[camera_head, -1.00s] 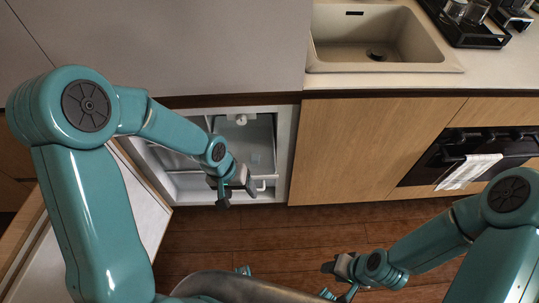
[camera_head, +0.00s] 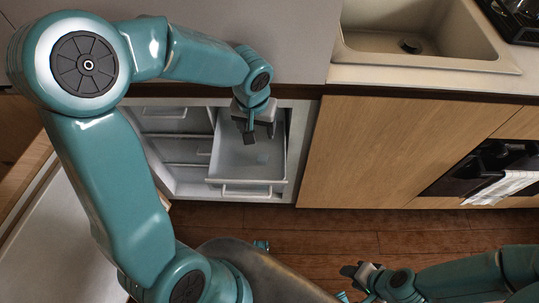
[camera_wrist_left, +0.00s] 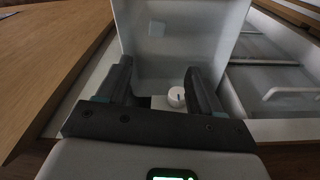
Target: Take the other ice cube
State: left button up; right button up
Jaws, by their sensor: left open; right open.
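The pulled-out freezer drawer (camera_head: 222,170) is pale, with a white bar handle on its front. A faint, small square shape, possibly an ice cube (camera_head: 262,158), lies on its floor; a similar pale patch shows in the left wrist view (camera_wrist_left: 157,28). It is too faint to be sure. My left gripper (camera_head: 249,136) is open and empty, pointing down over the back of the drawer. In the left wrist view its two fingers (camera_wrist_left: 155,85) stand apart, with a white round knob (camera_wrist_left: 177,97) behind them. My right gripper (camera_head: 357,277) is open, low above the floor, away from the drawer.
The open freezer door (camera_head: 70,235) is at the lower left. Shelves (camera_head: 175,150) are left of the drawer. A closed wooden cabinet (camera_head: 400,150) stands to the right, with the sink (camera_head: 430,35) above. An oven front with a towel (camera_head: 503,187) is at the far right.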

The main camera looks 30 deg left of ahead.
pick_arm(q)
jog(key=b, duration=0.2)
send_over(263, 157)
jog(key=f, duration=0.7)
jog(key=s+f, duration=0.1)
jog(key=f, duration=0.2)
jog(key=shift+a+f, duration=0.3)
jog(key=shift+a, duration=0.05)
jog(key=f, duration=0.1)
jog(key=f+b, duration=0.1)
jog(key=f, duration=0.3)
jog(key=shift+w+d+b, duration=0.35)
jog(key=shift+w, duration=0.05)
jog(key=shift+f, duration=0.4)
jog(key=shift+r, duration=0.1)
jog(key=c, duration=1)
jog(key=shift+c, duration=0.6)
